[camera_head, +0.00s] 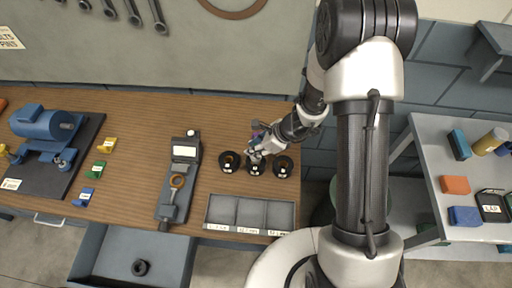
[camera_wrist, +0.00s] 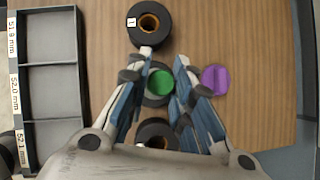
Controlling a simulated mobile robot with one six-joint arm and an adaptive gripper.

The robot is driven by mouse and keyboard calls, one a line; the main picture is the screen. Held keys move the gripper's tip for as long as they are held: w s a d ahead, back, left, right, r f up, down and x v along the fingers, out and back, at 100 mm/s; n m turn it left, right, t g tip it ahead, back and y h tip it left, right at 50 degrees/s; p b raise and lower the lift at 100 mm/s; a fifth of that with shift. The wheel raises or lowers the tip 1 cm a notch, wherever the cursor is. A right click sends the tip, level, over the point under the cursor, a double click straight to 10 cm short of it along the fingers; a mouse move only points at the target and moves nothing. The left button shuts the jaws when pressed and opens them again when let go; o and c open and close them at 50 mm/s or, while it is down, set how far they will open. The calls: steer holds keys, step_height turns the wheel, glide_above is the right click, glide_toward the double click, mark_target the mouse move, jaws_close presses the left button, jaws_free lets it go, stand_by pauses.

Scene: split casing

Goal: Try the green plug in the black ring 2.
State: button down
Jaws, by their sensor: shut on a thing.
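My gripper (camera_wrist: 164,56) is shut on the green plug (camera_wrist: 161,82), whose round green face shows between the fingers in the wrist view. The plug is over the middle black ring (camera_wrist: 153,101), which shows around it; whether it is inside or just above the ring I cannot tell. In the head view my gripper (camera_head: 257,151) is right at the middle ring (camera_head: 256,168), and the green plug is not clear there. The ring labelled 1 (camera_wrist: 134,36) is at the top of the wrist view, its hole empty. The third ring (camera_wrist: 154,129) is partly hidden by the gripper.
A purple disc (camera_wrist: 214,80) is close beside the right finger. A grey three-part tray (camera_head: 237,228) with size labels lies in front of the rings. A gauge with a brass-coloured ring (camera_head: 177,182) is to the left. A drawer (camera_head: 115,262) stands open below the bench.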

steer(key=shift+f+b, duration=0.65)
steer(key=shift+b, duration=0.05)
stand_by(0.5)
steer(key=shift+r, duration=0.2)
stand_by(0.6)
steer(key=shift+r+p, duration=0.8)
steer(key=shift+r, duration=0.15)
steer(key=shift+r+p, duration=1.45)
steer(key=shift+r, duration=0.5)
